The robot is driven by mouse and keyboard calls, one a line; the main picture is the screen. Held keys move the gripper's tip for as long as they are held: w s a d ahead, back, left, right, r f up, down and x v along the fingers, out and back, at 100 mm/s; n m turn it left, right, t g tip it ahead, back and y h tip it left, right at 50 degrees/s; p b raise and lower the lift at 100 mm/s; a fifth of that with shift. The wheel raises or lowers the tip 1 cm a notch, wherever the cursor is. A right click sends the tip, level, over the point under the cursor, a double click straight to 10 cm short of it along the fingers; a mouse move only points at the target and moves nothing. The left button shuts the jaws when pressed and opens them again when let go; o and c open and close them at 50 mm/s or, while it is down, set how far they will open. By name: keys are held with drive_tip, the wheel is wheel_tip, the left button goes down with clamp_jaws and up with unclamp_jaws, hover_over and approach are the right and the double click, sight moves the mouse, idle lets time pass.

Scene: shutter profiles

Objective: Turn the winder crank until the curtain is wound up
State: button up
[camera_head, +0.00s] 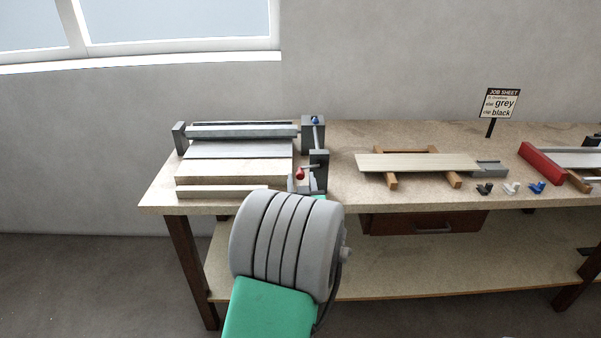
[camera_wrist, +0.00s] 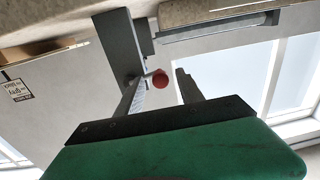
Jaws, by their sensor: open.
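The winder stands at the left of the bench, with a grey roller (camera_head: 240,131) between two dark end brackets. A pale curtain (camera_head: 238,150) lies below the roller over stepped boards. The crank's red knob (camera_head: 300,174) is at the winder's front right. In the wrist view the red knob (camera_wrist: 160,80) shows between the fingertips of my gripper (camera_wrist: 163,76). The fingers are apart, with gaps beside the knob; I cannot tell how far beyond the tips it lies. In the head view my arm hides most of my gripper.
A pale slat (camera_head: 415,162) rests on wooden supports at mid bench. Small black, white and blue clips (camera_head: 511,188) lie right of it, near a red block (camera_head: 541,164). A job sheet sign (camera_head: 501,103) stands behind. Bare bench top lies between the winder and the slat.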

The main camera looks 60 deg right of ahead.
drive_tip(key=shift+x, duration=1.05)
clamp_jaws()
idle(0.6)
